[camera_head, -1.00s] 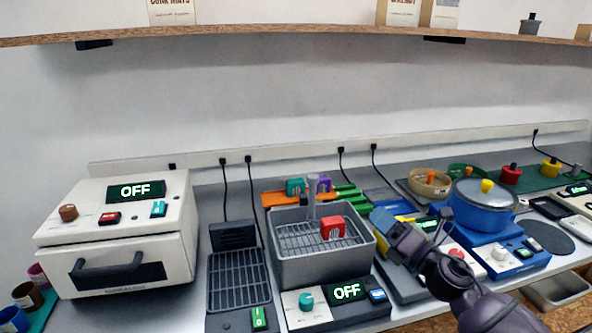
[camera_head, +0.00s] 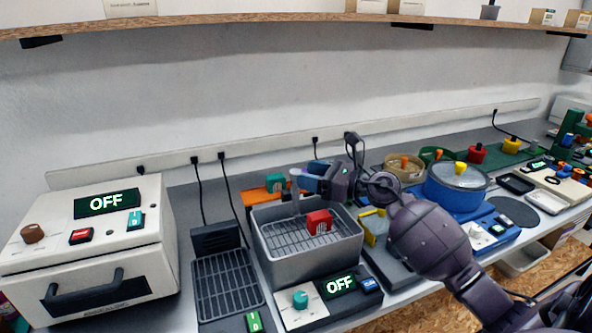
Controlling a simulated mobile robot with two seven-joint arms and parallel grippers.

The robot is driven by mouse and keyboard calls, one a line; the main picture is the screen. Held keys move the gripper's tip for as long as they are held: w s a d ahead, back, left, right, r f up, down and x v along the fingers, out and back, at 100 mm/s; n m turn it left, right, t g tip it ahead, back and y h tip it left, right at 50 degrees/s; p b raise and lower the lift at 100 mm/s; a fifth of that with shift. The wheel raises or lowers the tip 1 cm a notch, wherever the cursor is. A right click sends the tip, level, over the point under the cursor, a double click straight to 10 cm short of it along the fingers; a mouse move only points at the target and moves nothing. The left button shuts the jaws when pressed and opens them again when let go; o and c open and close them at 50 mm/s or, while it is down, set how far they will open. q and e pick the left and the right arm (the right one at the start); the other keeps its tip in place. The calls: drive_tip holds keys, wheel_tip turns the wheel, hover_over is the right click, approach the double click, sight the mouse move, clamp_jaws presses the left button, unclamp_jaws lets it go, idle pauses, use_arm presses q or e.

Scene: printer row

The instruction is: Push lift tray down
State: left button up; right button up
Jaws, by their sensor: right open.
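The lift tray (camera_head: 285,236) is a grey grid inside an open grey basin (camera_head: 318,268). A red block (camera_head: 319,221) with a light patch on its front sits on the grid. A thin grey post (camera_head: 296,200) rises at the back of the tray. My right gripper (camera_head: 304,178) is open at the top of this post, behind the red block. I cannot tell whether it touches the post. The gripper partly hides the things behind the basin. My left gripper is out of view.
The basin's front panel has a teal knob (camera_head: 300,299) and a display reading OFF (camera_head: 339,284). A white oven (camera_head: 88,250) and a dark grill (camera_head: 226,283) stand to the left. A blue pot (camera_head: 455,190) stands to the right. A shelf (camera_head: 250,20) runs above.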

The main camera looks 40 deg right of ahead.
sight(296, 171)
drive_tip(key=x, duration=0.3)
drive_tip(key=shift+w+a, duration=0.3)
drive_tip(key=shift+w, duration=0.05)
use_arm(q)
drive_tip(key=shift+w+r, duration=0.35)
